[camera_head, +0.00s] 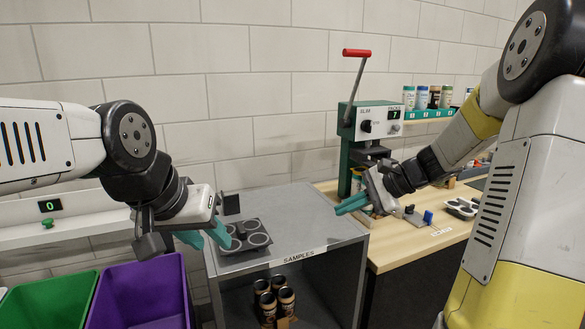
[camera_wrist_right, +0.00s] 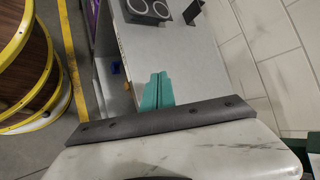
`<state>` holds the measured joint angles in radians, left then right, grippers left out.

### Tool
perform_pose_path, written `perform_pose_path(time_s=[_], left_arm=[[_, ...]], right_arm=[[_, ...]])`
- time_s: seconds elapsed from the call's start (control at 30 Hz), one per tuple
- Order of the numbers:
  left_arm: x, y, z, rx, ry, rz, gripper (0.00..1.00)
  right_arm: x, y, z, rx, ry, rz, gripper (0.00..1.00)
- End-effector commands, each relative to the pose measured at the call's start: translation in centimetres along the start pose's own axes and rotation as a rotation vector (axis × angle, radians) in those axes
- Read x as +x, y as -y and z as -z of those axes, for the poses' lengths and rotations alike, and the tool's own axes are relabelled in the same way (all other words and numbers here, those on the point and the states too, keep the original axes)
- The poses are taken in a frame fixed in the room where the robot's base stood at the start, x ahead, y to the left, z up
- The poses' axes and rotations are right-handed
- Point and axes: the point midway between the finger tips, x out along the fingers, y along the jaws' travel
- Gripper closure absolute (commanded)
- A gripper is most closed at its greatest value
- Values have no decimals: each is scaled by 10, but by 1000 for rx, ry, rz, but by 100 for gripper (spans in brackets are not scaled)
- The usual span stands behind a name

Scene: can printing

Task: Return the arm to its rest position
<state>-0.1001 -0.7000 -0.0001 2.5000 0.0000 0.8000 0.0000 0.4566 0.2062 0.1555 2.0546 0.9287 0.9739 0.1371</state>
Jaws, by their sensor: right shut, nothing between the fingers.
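My right gripper (camera_head: 345,207) reaches in from the right, in front of the green press, with its teal fingers together and empty. In the right wrist view its closed fingers (camera_wrist_right: 157,90) hang over the grey table top. My left gripper (camera_head: 206,238) is at the left edge of the grey samples table (camera_head: 290,208). Its teal fingers look spread apart, beside a dark tray (camera_head: 262,224) with round holders. I see nothing held between them.
A green press (camera_head: 345,150) with a red-handled lever stands on the wooden bench (camera_head: 425,250). Dark cans (camera_head: 287,300) stand on the shelf under the samples table. Purple (camera_head: 140,290) and green (camera_head: 50,300) bins are at lower left. A shelf of bottles (camera_head: 435,98) is on the wall.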

Motion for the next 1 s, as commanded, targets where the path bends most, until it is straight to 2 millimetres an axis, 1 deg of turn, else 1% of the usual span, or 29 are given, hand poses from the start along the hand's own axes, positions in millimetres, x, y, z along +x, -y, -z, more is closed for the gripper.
perform_pose_path(time_s=[0.03, 0.1, 0.2, 0.3, 0.4, 0.53, 0.6, 0.7, 0.83, 1.0], left_arm=[[0, 0, 0, 0, 0, 0, 64], [0, 0, 0, 0, 0, 0, 64], [0, 0, 0, 0, 0, 0, 64], [0, 0, 0, 0, 0, 0, 64], [0, 0, 0, 0, 0, 0, 64], [0, 0, 0, 0, 0, 0, 64], [0, 0, 0, 0, 0, 0, 64], [0, 0, 0, 0, 0, 0, 64], [0, 0, 0, 0, 0, 0, 64], [0, 0, 0, 0, 0, 0, 64]], right_arm=[[-6, -6, -28, -111, -31, -58, 100], [-16, -20, -56, -253, -73, -136, 100], [-33, -42, -89, -456, -137, -234, 100], [-52, -63, -115, -656, -205, -318, 100], [-72, -84, -134, -852, -276, -387, 100], [-94, -106, -148, -1061, -358, -448, 100], [-102, -114, -152, -1144, -393, -469, 100], [-110, -121, -154, -1221, -428, -488, 100], [-114, -125, -154, -1261, -445, -500, 100], [-114, -125, -154, -1262, -446, -501, 100]])
